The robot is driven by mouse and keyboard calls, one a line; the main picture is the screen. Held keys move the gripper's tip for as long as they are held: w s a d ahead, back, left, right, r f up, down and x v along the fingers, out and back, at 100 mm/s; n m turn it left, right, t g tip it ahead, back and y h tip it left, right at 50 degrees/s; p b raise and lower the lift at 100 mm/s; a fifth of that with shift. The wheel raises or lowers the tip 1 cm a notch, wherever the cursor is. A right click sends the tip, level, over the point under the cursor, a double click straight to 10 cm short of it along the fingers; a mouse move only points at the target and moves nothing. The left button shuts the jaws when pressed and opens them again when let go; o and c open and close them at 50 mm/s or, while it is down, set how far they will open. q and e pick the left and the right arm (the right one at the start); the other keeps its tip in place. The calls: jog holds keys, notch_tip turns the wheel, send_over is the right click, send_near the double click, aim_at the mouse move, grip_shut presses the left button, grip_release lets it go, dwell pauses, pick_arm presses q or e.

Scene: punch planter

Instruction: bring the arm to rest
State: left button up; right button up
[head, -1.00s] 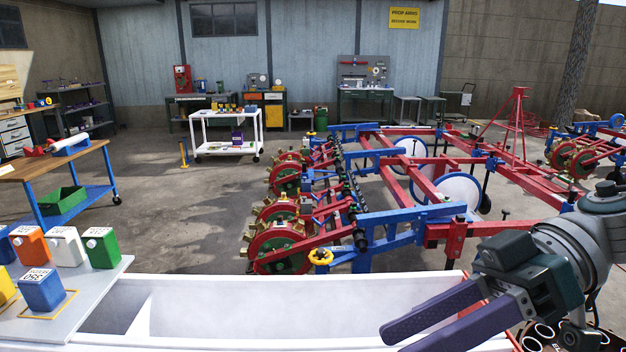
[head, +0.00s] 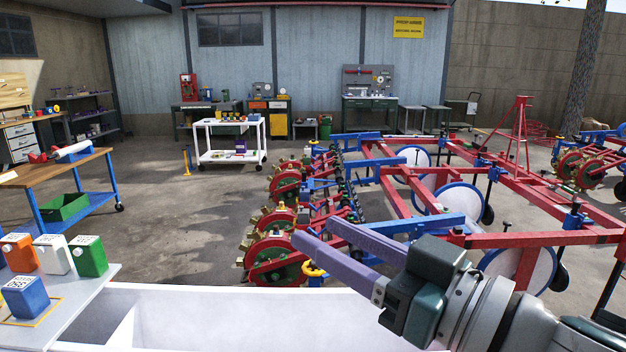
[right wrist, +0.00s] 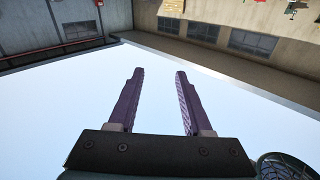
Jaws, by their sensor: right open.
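My right gripper (head: 312,232) is in the lower right of the head view, raised in front of the red and blue planter frame. Its two purple fingers point up and to the left. In the right wrist view the fingers (right wrist: 158,72) stand apart with nothing between them, so it is open and empty. Behind them the wrist view shows sky, a building wall and windows. My left gripper is in neither view.
A white bin (head: 225,300) lies along the near edge. A grey shelf (head: 85,300) at its left holds blue, orange, white and green boxes. The planter (head: 415,190) fills the right middle. A white cart (head: 230,143) stands farther back. Open floor lies left of centre.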

jog(key=s+d+f+m+h, duration=0.3)
jog(key=d+m+h, duration=0.1)
jog(key=d+h, duration=0.2)
jog(key=s+d+f+m+h, duration=0.3)
jog(key=d+f+m+h, duration=0.1)
jog(key=d+h, duration=0.2)
jog(key=s+d+f+g, duration=0.1)
jog(key=s+f+g, duration=0.15)
jog(key=s, duration=0.35)
jog(key=s+d+f+n+g+h, duration=0.1)
jog(key=s+d+g, duration=0.15)
jog(key=s, duration=0.25)
jog(key=s+d+f+g, duration=0.1)
jog(key=s+g, duration=0.2)
jog(key=s, duration=0.3)
notch_tip(320, 180, up, 34)
jog(key=s+g+p, duration=0.1)
jog(key=s+p, duration=0.1)
jog(key=p, duration=3.1)
jog(key=shift+s+f, duration=0.25)
